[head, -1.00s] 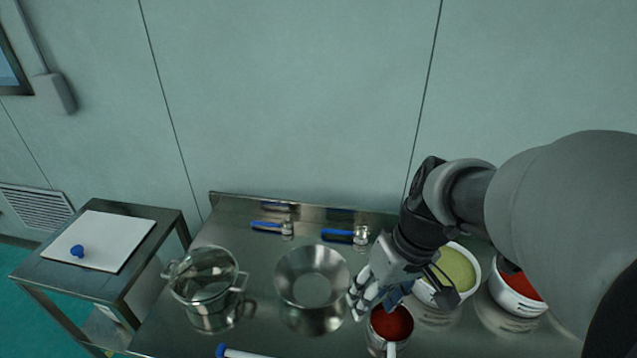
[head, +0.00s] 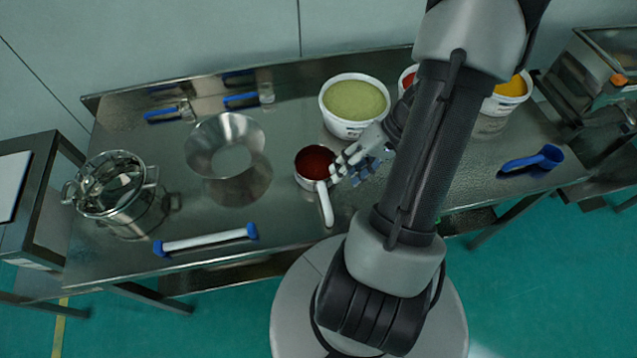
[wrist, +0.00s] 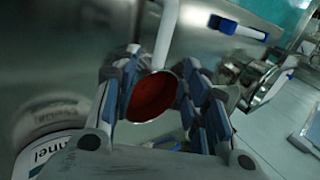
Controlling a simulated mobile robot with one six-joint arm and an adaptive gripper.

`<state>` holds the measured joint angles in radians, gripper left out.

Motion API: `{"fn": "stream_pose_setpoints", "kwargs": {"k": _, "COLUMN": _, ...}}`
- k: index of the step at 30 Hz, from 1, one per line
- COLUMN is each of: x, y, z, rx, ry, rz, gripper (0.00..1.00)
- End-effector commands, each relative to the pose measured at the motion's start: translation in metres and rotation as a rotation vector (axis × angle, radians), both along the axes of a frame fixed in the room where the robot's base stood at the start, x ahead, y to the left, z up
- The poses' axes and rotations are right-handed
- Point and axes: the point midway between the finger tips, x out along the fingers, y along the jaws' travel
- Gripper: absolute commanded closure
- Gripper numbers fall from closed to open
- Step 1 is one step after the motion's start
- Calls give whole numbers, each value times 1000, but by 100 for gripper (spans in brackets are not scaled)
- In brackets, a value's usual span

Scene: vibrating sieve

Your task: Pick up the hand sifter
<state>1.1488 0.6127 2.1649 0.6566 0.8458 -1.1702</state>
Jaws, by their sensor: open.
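The hand sifter (head: 314,165), a small metal cup with a long pale handle and red contents, stands on the steel table in the head view. Its handle points toward the front edge. My gripper (head: 350,170) is open just to the right of the cup, with its fingers facing it. In the wrist view, the sifter (wrist: 154,96) shows between the open fingers, its handle running up to the top edge. I cannot tell whether the fingers touch the cup.
A white tub of green powder (head: 346,128) stands close behind the sifter. A metal funnel (head: 215,130) and a glossy lidded pot (head: 105,205) are at left. A blue-ended white bar (head: 205,240) lies at the front. A blue scoop (head: 532,159) lies at right.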

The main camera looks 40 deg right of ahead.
Motion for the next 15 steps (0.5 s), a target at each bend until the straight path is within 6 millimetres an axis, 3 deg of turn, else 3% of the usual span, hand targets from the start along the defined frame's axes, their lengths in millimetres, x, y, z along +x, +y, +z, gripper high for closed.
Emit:
{"fn": "stream_pose_setpoints", "kwargs": {"k": 1, "x": 3, "y": 7, "z": -13, "rx": 3, "ry": 2, "rz": 2, "gripper": 59}}
{"fn": "stream_pose_setpoints", "kwargs": {"k": 6, "x": 12, "y": 21, "z": -38, "rx": 1, "ry": 1, "rz": 1, "gripper": 59}}
{"fn": "stream_pose_setpoints", "kwargs": {"k": 15, "x": 18, "y": 33, "z": -56, "rx": 1, "ry": 2, "rz": 2, "gripper": 59}}
